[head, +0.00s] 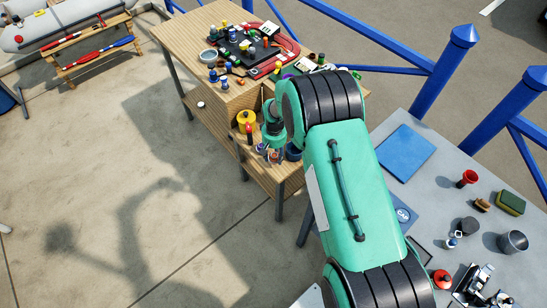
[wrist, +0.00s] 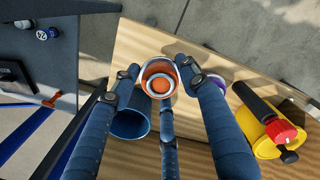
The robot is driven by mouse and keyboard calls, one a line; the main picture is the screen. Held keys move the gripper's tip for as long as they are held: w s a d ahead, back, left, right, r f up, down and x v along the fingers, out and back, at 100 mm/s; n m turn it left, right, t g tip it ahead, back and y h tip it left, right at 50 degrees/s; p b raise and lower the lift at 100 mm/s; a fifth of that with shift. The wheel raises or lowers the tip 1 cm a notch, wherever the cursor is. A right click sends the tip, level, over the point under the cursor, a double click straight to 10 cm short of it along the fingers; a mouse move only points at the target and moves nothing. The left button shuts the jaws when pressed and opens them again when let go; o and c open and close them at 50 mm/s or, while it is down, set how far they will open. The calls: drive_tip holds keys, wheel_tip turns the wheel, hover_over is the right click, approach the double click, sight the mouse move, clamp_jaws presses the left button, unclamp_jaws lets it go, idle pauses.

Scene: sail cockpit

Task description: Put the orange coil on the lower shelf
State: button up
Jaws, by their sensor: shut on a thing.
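The orange coil (wrist: 158,82), a small ring-shaped roll seen end-on, sits between the blue fingers of my gripper (wrist: 158,74) in the wrist view. My gripper is shut on it.
A purple item (wrist: 217,81) is close right.

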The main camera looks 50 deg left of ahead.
sight(274, 156)
drive_tip(key=shift+w+a, duration=0.45)
drive_tip(key=shift+a, duration=0.3)
drive_tip(key=shift+f+b, duration=0.35)
drive_tip(key=shift+f, duration=1.45)
drive_tip(key=shift+f, duration=0.15)
drive_tip(key=o, duration=1.3)
wheel_tip(274, 156, up, 12)
drive_tip(key=shift+r+p, duration=0.15)
drive_tip(key=shift+p, duration=0.6)
